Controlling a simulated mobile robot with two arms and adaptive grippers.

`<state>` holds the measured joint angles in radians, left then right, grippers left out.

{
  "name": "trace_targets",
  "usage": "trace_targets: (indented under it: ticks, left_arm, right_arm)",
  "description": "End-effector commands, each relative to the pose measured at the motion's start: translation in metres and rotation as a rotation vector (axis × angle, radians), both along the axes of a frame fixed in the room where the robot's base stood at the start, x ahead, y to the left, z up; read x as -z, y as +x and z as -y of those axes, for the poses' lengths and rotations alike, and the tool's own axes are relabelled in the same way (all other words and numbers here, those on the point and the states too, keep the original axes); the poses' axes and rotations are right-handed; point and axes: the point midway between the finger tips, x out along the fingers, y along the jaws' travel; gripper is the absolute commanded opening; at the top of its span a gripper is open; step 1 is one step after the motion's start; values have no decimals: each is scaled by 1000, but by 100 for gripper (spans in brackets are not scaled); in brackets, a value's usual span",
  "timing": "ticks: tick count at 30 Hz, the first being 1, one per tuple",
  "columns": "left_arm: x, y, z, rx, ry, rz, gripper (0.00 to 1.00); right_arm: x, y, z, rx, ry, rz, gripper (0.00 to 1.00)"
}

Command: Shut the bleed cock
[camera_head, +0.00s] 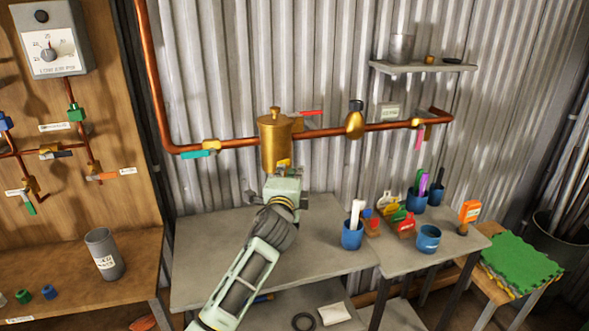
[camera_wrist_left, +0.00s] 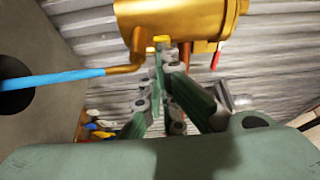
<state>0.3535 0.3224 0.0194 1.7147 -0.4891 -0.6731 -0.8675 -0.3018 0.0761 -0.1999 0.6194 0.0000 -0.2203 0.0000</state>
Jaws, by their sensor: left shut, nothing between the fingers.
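A brass vessel (camera_head: 275,140) sits in the copper pipe on the corrugated wall, and its underside shows in the left wrist view (camera_wrist_left: 180,18). A small yellow piece (camera_head: 284,162) shows at its lower front; it also shows in the left wrist view (camera_wrist_left: 161,39). I cannot tell for sure whether this is the bleed cock. My left gripper (camera_head: 284,172) is shut and empty, its tips close beneath the vessel and by the yellow piece; contact is unclear. In the left wrist view a blue bar (camera_wrist_left: 55,79) joins a brass elbow beside the vessel. My right gripper is out of view.
Levers on the pipe are teal (camera_head: 195,154), red (camera_head: 311,113) and pink (camera_head: 419,140). The grey bench (camera_head: 215,262) is largely clear on the left.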

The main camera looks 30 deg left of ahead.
Motion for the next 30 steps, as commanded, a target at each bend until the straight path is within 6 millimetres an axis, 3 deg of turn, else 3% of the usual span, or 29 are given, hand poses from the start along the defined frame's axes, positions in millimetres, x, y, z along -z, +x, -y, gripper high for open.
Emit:
trace_targets:
  ticks: [3, 10, 30]
  left_arm:
    - [-6, -3, -5, 61, 6, -5, 0]
    - [-4, -9, -9, 212, 8, -6, 0]
    - [0, -13, -15, 263, 0, -2, 0]
  right_arm:
    - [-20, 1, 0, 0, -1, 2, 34]
    - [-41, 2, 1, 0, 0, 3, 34]
    - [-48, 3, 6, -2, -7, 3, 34]
